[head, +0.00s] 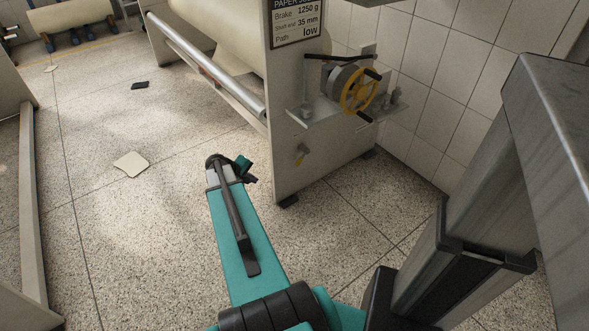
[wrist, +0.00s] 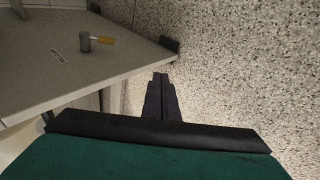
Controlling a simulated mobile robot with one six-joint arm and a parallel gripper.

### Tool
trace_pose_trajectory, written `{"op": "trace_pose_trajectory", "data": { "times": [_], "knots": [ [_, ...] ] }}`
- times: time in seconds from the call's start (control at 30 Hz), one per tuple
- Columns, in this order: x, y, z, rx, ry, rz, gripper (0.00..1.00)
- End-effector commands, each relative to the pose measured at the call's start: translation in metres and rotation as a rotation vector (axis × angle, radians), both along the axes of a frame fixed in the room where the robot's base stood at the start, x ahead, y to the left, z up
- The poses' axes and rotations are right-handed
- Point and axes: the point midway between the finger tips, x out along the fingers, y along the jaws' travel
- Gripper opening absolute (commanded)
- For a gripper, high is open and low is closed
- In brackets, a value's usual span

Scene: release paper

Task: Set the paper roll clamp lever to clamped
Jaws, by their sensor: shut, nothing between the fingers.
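A small lever (head: 301,153) with a grey hub and a yellow grip sits low on the side panel of the paper stand. It also shows in the wrist view (wrist: 98,41), its grip pointing right, between two small labels too blurred to read. I take it for the clamp lever; its setting cannot be read. My gripper (wrist: 160,78) is shut and empty, its dark fingers together over the floor beside the panel, apart from the lever. In the head view my gripper (head: 249,178) is partly hidden at the arm's end, left of the panel.
A paper roll (head: 235,30) and metal bar (head: 205,65) lie behind the panel. A tiled wall (head: 440,80) stands right.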

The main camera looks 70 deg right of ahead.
Motion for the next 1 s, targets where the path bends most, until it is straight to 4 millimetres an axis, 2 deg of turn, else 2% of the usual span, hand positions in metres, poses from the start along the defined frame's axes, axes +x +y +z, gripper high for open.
{"op": "trace_pose_trajectory", "data": {
  "times": [0.03,0.1,0.2,0.33,0.5,1.0],
  "knots": [
    [-0.011,-0.026,-0.003,-0.031,-0.001,-0.017,0.00],
    [-0.026,-0.053,0.005,-0.070,0.002,-0.034,0.00],
    [-0.045,-0.084,0.016,-0.116,0.008,-0.052,0.00],
    [-0.063,-0.110,0.027,-0.155,0.017,-0.068,0.00],
    [-0.071,-0.120,0.034,-0.173,0.022,-0.072,0.00],
    [-0.071,-0.125,0.029,-0.172,0.020,-0.073,0.00]
  ]
}}
